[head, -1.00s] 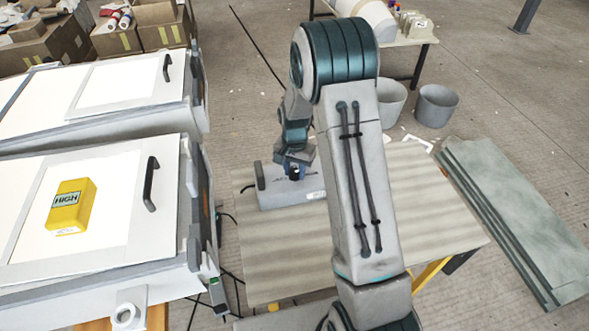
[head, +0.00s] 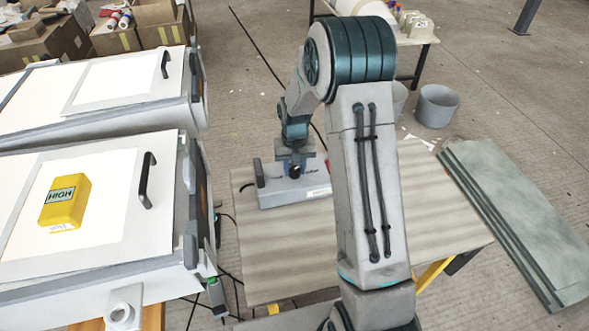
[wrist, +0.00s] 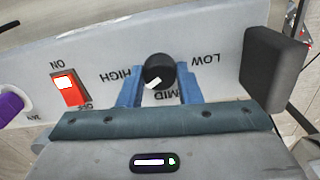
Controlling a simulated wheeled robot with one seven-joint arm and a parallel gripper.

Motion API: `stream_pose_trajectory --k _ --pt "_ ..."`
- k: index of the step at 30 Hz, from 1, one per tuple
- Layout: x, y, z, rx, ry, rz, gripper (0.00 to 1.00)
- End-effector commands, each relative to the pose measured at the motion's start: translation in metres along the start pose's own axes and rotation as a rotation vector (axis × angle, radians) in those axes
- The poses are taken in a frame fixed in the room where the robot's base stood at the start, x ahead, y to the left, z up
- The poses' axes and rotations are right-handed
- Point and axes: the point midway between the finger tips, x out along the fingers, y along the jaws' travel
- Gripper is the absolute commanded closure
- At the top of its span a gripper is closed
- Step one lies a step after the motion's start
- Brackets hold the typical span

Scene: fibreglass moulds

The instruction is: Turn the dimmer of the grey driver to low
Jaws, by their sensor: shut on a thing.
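The grey driver (head: 272,197) lies on the wooden-topped table, a long grey box with a dark block at its left end. In the wrist view its face (wrist: 215,35) carries the labels HIGH, MID and LOW around a black dimmer knob (wrist: 160,68). My gripper (wrist: 160,82) is shut on the knob, one blue finger on each side. In the head view my gripper (head: 295,168) is at the driver, and the knob is partly hidden.
A red rocker switch (wrist: 70,88), marked ON and OFF, and a purple plug (wrist: 12,105) sit left of the knob. The tabletop (head: 280,250) in front of the driver is clear.

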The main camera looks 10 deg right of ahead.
Motion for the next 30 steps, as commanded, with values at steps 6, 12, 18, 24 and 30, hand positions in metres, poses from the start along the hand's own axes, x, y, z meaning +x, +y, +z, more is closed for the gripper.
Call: stream_pose_trajectory --k 6,12,18,24,30 --pt "0.0005 -0.0002 -0.0005 -0.205 0.002 -0.001 0.91" --pt "-0.0002 0.0 -0.0006 -0.395 0.002 -0.001 0.91" --pt "-0.0007 -0.0001 -0.0006 -0.585 0.002 0.0 0.91" --pt "-0.0012 -0.0003 -0.0005 -0.775 0.002 0.0 0.91" --pt "-0.0018 -0.0003 -0.0006 -0.965 0.002 0.0 0.91"
